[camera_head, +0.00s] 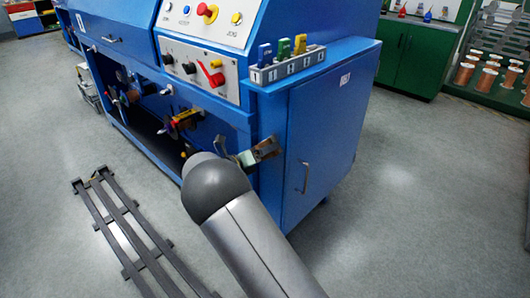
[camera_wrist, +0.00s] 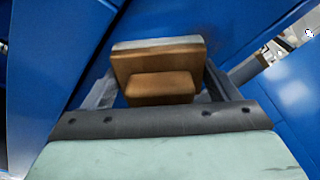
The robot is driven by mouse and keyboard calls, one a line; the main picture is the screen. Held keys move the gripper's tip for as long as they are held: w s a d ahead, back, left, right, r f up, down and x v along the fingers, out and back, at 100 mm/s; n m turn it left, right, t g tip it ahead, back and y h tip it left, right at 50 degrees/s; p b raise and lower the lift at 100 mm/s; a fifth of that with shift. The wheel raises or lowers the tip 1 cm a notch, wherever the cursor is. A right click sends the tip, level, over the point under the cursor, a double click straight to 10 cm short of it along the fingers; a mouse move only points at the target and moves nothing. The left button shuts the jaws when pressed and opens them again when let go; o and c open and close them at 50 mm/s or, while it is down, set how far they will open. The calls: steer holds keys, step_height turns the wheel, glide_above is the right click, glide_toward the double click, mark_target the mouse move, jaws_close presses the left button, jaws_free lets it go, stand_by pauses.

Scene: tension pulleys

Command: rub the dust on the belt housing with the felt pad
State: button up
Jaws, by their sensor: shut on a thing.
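My gripper (camera_wrist: 160,86) is shut on the felt pad (camera_wrist: 158,60), a brown block with a handle and a pale grey layer on its far side. The pad sits between the two dark fingers in the wrist view. In the head view my gripper (camera_head: 262,150) is by the front right corner of the blue machine (camera_head: 270,112), below the small rack, with the brown pad small at its end. Blue panels lie beyond the pad in the wrist view. I cannot tell whether the pad touches them.
A grey rack (camera_head: 288,66) with blue, green and yellow pieces stands on the machine's ledge above my gripper. A control panel (camera_head: 200,72) with knobs is to its left. A dark slatted frame (camera_head: 128,232) lies on the floor. The floor at right is clear.

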mark_target(282, 146)
steer(key=shift+w+d+r+p, duration=0.1)
steer(key=shift+r+p, duration=1)
steer(key=shift+r, duration=0.35)
steer(key=shift+s+d+p, duration=0.7)
steer(key=shift+s+d, duration=0.7)
steer(key=shift+d, duration=0.15)
steer(key=shift+p, duration=0.4)
steer(key=shift+w+a+f+p, duration=0.1)
steer(key=shift+w+a+p, duration=0.45)
steer(key=shift+w+a, duration=0.95)
steer(key=shift+s+a, duration=0.1)
steer(key=shift+s, duration=0.05)
steer(key=shift+s+a, duration=0.1)
steer(key=shift+p+v, duration=0.8)
steer(key=shift+v, duration=0.8)
steer(key=shift+s+a+f+p, duration=0.1)
steer(key=shift+s+a+p, duration=0.15)
steer(key=shift+s+a, duration=0.25)
steer(key=shift+s+a+f+p, duration=0.1)
steer(key=shift+s+a+p, duration=0.15)
steer(key=shift+s, duration=0.35)
